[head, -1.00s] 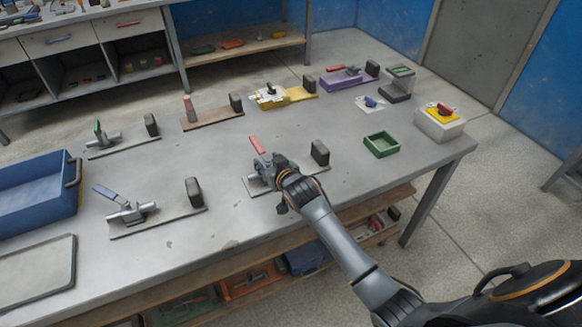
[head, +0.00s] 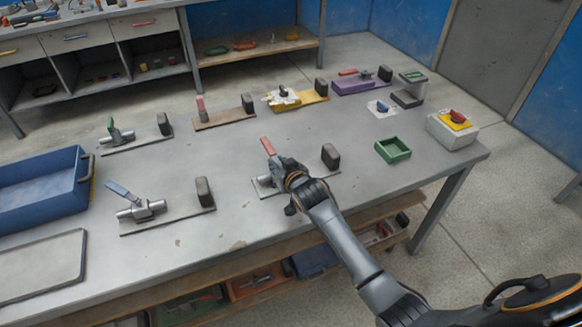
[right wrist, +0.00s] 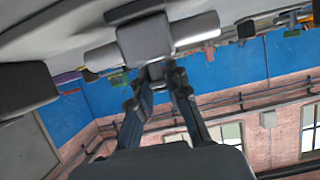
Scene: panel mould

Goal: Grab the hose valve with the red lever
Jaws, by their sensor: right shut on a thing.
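The hose valve with the red lever (head: 267,146) stands on a thin grey plate in the middle of the table, its lever tilted up. Its grey metal body (head: 265,181) is partly hidden by my right gripper (head: 281,172). In the right wrist view the metal valve body (right wrist: 145,40) fills the space ahead of the right gripper (right wrist: 158,72), whose fingers are shut on it. The valve still sits at its plate. My left gripper is not in view.
A dark block (head: 330,156) stands on the same plate. A blue-lever valve (head: 140,208) is to the left, a green-lever valve (head: 117,136) behind it. A blue bin (head: 45,195) is far left, a green tray (head: 393,150) right.

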